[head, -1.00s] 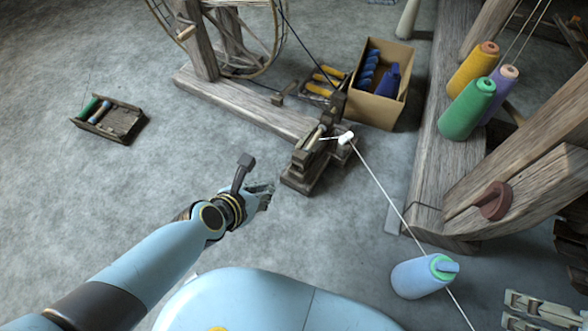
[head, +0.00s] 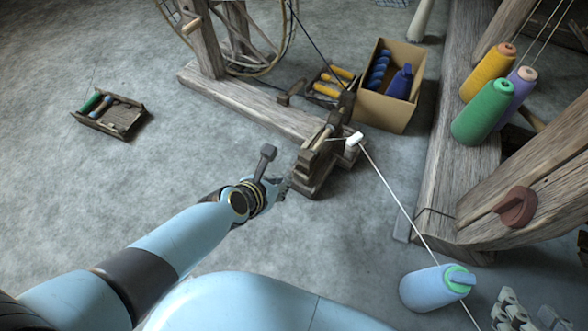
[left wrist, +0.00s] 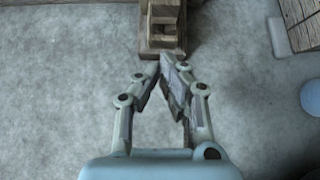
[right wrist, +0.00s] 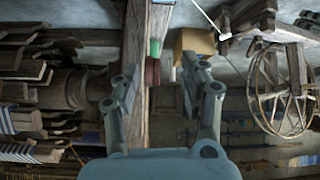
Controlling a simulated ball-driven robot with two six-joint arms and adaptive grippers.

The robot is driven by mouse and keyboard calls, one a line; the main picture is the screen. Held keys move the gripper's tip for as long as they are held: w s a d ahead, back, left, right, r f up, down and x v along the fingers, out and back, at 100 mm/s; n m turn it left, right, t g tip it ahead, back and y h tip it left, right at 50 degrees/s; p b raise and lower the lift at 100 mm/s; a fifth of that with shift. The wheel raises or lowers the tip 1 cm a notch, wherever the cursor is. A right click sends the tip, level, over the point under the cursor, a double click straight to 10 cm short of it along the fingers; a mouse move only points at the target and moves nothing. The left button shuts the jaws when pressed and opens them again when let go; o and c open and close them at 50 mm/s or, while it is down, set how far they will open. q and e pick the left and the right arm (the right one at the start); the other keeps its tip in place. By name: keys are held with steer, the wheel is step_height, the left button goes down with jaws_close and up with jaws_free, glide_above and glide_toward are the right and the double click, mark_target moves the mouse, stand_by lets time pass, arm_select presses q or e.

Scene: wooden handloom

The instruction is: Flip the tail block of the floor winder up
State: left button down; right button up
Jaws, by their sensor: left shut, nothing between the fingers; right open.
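The floor winder (head: 250,112) stands on the concrete floor, its long wooden base running toward a small stepped wooden block assembly at the near end. I take this as the tail block (head: 312,172); a spindle lies above it, and I cannot tell its hinge. My left gripper (head: 280,188) is just left of and in front of this assembly. In the left wrist view its fingertips (left wrist: 162,62) are together, with nothing between them, at the near edge of the wooden block (left wrist: 163,28). Contact is unclear. My right gripper (right wrist: 158,75) is open and empty in the right wrist view.
A cardboard box (head: 385,112) with blue items stands behind the winder's end. A white yarn runs from a white guide (head: 354,140) past a blue cone (head: 435,288). The loom frame (head: 455,150) with coloured cones stands right. A wooden tray (head: 118,118) lies left; floor between is clear.

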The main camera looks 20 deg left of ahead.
mark_target(301, 158)
arm_select(q)
steer(key=shift+w+d+f+b, duration=0.2)
steer(key=shift+w+f+b, duration=0.15)
steer(key=shift+w, duration=0.6)
steer(key=shift+w+d+f+b, duration=0.2)
steer(key=shift+w+f, duration=0.15)
steer(key=shift+w, duration=0.65)
steer(key=shift+w+d+f+b, duration=0.2)
steer(key=shift+w+f+b, duration=0.15)
steer(key=shift+w, duration=0.6)
arm_select(e)
steer(key=t, duration=0.1)
steer(key=s+f+t, duration=0.1)
steer(key=shift+s+a+f+t, duration=0.15)
steer(key=shift+s+a+t, duration=0.05)
steer(key=shift+t, duration=0.1)
arm_select(q)
steer(key=shift+w, duration=0.1)
steer(key=w, duration=0.1)
steer(key=w+p, duration=0.1)
steer(key=w, duration=0.1)
steer(key=shift+d, duration=0.3)
steer(key=shift+r, duration=0.1)
arm_select(e)
steer(key=shift+w+d+g, duration=0.2)
steer(key=shift+w+g, duration=0.2)
steer(key=shift+w, duration=0.6)
